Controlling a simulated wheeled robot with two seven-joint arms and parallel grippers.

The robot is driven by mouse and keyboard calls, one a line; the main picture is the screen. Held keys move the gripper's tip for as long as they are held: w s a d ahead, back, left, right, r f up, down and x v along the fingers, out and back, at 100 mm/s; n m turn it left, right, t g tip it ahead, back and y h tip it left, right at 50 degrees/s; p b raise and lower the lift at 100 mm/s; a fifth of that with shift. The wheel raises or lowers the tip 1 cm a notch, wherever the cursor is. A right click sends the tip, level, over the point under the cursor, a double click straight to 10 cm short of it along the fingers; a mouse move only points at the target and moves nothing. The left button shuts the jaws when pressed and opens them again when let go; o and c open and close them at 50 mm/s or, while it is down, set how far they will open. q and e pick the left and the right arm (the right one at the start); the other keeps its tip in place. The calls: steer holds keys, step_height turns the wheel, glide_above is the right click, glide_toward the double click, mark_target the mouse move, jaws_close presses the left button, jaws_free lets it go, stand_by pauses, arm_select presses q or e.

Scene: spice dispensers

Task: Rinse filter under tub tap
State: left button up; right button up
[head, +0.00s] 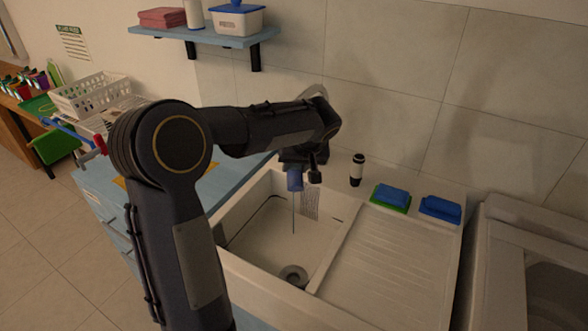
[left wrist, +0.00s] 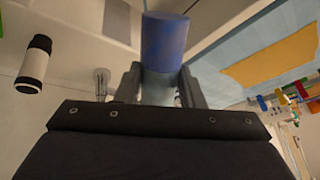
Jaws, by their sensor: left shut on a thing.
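A blue cylinder (head: 295,181), which looks like the filter, hangs below my left gripper (head: 300,162) over the white tub (head: 265,240). In the left wrist view my left gripper (left wrist: 160,78) is shut on this blue cylinder (left wrist: 165,42), which has a paler grey end between the fingers. A thin dark vertical line (head: 293,215) runs from below the cylinder toward the tub floor; I cannot tell whether it is water. The tap is not clearly seen; my arm may hide it. My right gripper is out of view.
A black-and-white bottle (head: 357,170) stands on the tub's back ledge. Blue sponges, one on a green base (head: 391,197) and one on blue (head: 440,208), lie by the ribbed drainboard (head: 385,255). A blue shelf (head: 215,36) hangs above. White baskets (head: 88,92) stand at left.

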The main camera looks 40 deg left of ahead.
arm_select(q)
steer(key=shift+d, duration=0.1)
stand_by(0.3)
steer(key=shift+d+b, duration=0.3)
steer(key=shift+d, duration=0.15)
steer(key=shift+s+b, duration=0.85)
steer(key=shift+s, duration=0.5)
steer(key=s+b, duration=0.2)
steer(key=s, duration=0.3)
steer(key=shift+s, duration=0.15)
stand_by(0.4)
